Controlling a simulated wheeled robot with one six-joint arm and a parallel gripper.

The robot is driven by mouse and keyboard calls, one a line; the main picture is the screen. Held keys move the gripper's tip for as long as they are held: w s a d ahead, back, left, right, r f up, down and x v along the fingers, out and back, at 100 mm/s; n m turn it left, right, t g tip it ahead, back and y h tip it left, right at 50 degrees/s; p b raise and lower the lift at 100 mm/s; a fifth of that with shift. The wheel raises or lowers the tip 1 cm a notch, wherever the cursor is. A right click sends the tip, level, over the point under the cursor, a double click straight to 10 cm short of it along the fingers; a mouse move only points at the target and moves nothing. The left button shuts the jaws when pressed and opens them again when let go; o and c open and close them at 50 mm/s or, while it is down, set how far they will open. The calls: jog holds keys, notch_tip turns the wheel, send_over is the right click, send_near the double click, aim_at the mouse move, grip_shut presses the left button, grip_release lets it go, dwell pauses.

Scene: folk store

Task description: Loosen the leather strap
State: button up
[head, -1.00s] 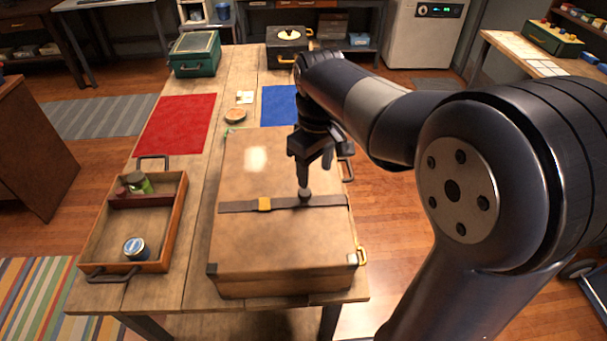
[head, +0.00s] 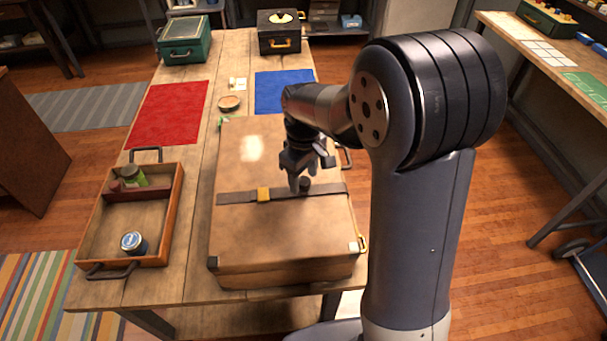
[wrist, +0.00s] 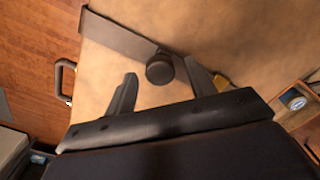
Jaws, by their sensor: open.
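A dark leather strap (head: 230,197) with a yellow buckle (head: 263,194) runs across the lid of a tan leather case (head: 280,240) on the wooden table. A round dark knob (head: 305,184) stands on the strap to the right of the buckle. My gripper (head: 300,186) is just above the strap by the knob. In the wrist view the strap (wrist: 120,35) and knob (wrist: 159,70) show beyond my open fingers (wrist: 160,85), with the knob in line with the gap between them. I cannot tell whether a finger touches it.
A wooden tray (head: 165,215) with jars and a tin stands left of the case. A red mat (head: 168,115), a blue mat (head: 284,92), a round tin (head: 229,103), a green box (head: 185,42) and a black box (head: 282,32) lie farther back. The case has a side handle (wrist: 64,80).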

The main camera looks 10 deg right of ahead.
jog(key=shift+f, duration=0.2)
grip_shut()
dwell(0.5)
